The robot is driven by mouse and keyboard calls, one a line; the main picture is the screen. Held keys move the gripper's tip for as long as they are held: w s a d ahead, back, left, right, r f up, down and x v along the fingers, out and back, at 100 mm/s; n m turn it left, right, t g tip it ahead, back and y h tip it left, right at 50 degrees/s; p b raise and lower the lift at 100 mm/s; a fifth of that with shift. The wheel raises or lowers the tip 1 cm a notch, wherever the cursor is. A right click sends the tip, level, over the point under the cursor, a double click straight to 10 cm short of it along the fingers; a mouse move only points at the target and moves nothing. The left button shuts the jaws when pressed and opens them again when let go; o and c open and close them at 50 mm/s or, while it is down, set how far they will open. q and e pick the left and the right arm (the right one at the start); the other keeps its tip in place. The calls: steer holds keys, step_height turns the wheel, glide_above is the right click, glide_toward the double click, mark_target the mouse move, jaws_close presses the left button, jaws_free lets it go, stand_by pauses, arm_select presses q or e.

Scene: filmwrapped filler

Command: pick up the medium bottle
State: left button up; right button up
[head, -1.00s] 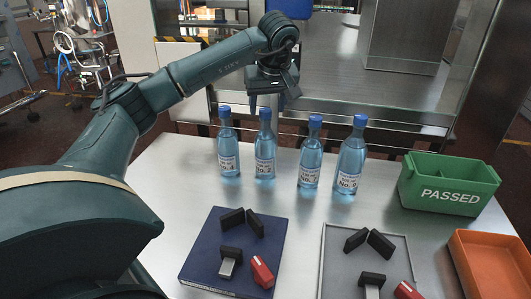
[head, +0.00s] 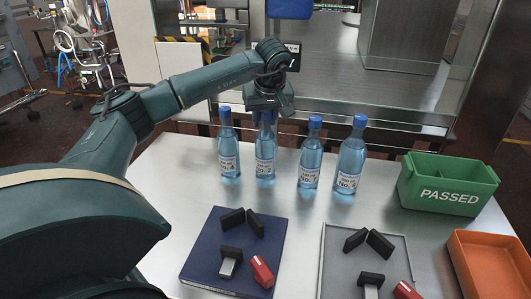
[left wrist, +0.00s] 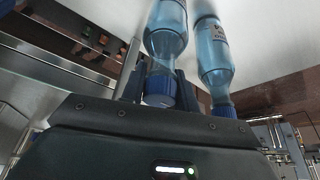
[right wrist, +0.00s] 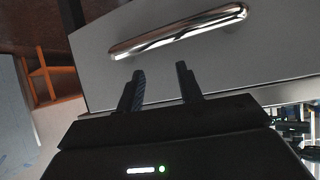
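Several clear blue bottles with blue caps stand upright in a row on the metal table. From left they are a first bottle (head: 229,157), a second (head: 265,160), a third (head: 310,165) and a fourth (head: 350,166). Their sizes look close, and I cannot tell which is the medium one. My left gripper (head: 266,112) is above the second bottle, its open fingers on either side of the capped neck. The left wrist view shows that bottle (left wrist: 166,38) between the fingers, with the first bottle (left wrist: 212,55) beside it. My right gripper (right wrist: 161,87) is open and empty, facing a drawer handle.
A green PASSED bin (head: 447,185) and an orange tray (head: 493,265) are at the right. A blue board (head: 205,265) and a grey tray (head: 324,262) bear black and red parts in front. The neighbouring bottles stand close to the left gripper.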

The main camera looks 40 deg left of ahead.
arm_select(q)
jaws_close()
stand_by(0.4)
